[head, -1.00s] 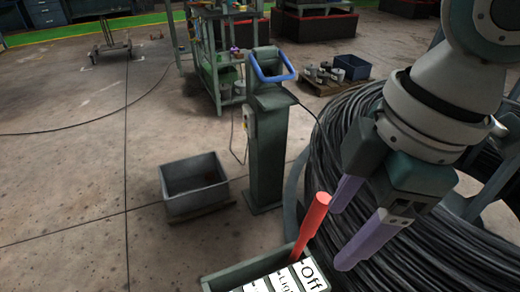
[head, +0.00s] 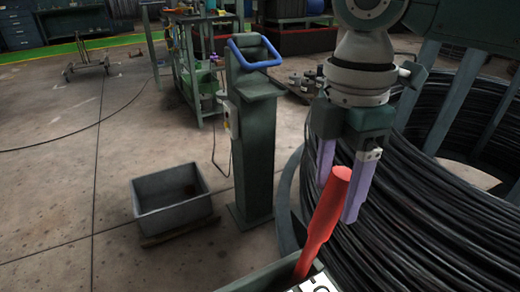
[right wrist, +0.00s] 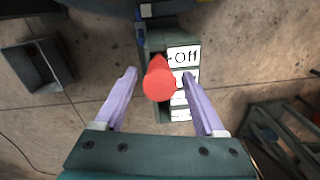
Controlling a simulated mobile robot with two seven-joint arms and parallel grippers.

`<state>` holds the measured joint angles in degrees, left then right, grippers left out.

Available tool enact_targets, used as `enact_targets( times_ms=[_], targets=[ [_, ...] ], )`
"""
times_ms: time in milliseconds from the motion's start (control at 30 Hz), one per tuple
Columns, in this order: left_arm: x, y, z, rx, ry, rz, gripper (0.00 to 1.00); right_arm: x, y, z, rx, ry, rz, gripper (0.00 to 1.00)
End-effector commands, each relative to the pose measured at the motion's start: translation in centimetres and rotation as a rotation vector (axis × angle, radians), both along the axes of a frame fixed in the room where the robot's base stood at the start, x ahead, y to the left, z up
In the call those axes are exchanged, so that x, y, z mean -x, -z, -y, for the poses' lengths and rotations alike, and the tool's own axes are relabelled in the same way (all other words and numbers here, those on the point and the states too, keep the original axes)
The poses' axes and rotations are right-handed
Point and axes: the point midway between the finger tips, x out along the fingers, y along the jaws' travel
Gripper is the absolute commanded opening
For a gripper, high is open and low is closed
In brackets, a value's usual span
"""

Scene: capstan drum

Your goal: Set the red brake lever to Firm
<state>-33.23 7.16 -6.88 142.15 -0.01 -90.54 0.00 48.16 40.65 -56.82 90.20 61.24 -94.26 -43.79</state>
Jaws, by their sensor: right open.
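The red brake lever (head: 326,215) rises from the label box (head: 262,281) at the bottom of the head view. In the right wrist view, the lever (right wrist: 158,82) points toward the camera, its lower end beside the "Off" label (right wrist: 184,57). More labels run below that one, partly hidden or too small to read. My right gripper (head: 338,200) is open, with its purple fingers on either side of the lever's upper end. In the wrist view, gaps show between the lever and both fingers of the gripper (right wrist: 159,75). My left gripper is not in view.
A large coil of black cable (head: 420,225) fills the right side, close to my right gripper. A green post with a blue handle (head: 255,52) stands behind the label box. A grey bin (head: 172,200) sits on the floor to the left, with open floor around it.

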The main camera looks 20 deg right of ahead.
Motion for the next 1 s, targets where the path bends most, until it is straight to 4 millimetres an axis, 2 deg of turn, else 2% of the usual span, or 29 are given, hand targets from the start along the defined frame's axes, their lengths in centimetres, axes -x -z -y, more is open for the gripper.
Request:
enact_targets(
  times_ms=[33, 200, 567, 1000],
  targets=[
    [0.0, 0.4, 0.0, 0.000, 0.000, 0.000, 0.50, 0.1, 1.1, 0.0, 0.001, 0.000, -0.004, 0.72],
    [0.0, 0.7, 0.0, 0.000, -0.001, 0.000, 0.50, 0.2, 3.2, 0.0, 0.002, 0.001, -0.001, 0.72],
    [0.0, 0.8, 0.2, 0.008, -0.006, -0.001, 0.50, 0.2, 3.8, 0.0, 0.001, 0.000, 0.001, 0.72],
    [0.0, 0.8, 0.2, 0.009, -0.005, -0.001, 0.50, 0.2, 3.7, 0.0, 0.000, 0.000, 0.001, 0.23]
  ],
)
